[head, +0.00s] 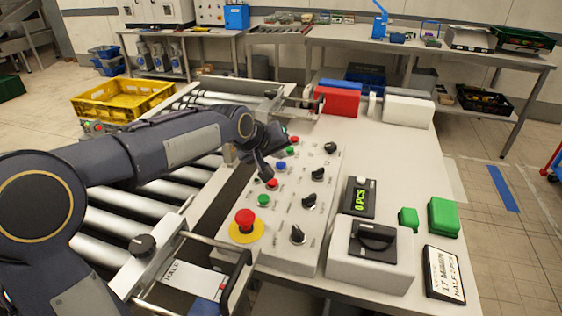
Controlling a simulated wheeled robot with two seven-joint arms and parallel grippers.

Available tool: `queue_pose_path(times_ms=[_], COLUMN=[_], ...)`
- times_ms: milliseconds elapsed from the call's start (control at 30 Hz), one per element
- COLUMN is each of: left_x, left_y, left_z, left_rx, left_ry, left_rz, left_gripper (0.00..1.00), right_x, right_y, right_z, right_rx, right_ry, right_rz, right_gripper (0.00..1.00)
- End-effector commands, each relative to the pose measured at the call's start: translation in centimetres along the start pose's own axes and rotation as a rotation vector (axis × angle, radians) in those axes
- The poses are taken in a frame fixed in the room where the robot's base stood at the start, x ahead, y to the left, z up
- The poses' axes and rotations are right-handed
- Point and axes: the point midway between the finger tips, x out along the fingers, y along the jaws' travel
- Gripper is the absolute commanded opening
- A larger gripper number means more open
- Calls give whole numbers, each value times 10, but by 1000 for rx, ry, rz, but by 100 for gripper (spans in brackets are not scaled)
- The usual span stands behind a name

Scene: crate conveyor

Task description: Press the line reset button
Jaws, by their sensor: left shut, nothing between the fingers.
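The sloped grey control panel (290,200) stands on the bench beside the roller conveyor. It carries a column of small buttons: a green button (263,200) nearest, then a red button (272,184), a blue button (280,166), and a green and a red one (295,139) farther up. Their labels are too small to read, so I cannot tell which is line reset. A red mushroom button (245,218) on a yellow disc is at the near left. My left gripper (266,176) is shut and empty, pointing down just by the nearer red button. I cannot tell whether it touches. My right gripper is out of view.
Several black knobs (309,201) line the panel's right side. A counter (360,197) reading 0 PCS, a box with a black rotary switch (374,236) and green blocks (444,215) stand to the right. A yellow crate (121,99) is at the back left.

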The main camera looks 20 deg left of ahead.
Motion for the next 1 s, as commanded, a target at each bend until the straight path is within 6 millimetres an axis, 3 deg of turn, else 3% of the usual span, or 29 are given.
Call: queue_pose_path(times_ms=[267, 700, 1000], left_x=[-4, -34, -35], left_y=[3, 24, 25], left_z=[-3, -25, -26], left_rx=[0, 0, 0], left_ry=[1, 1, 1], left_rz=[1, 1, 1], left_gripper=[0, 0, 0], right_x=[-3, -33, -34], right_y=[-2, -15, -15], right_z=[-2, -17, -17], right_rx=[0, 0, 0], right_ry=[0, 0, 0], right_rz=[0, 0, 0], right_gripper=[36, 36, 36])
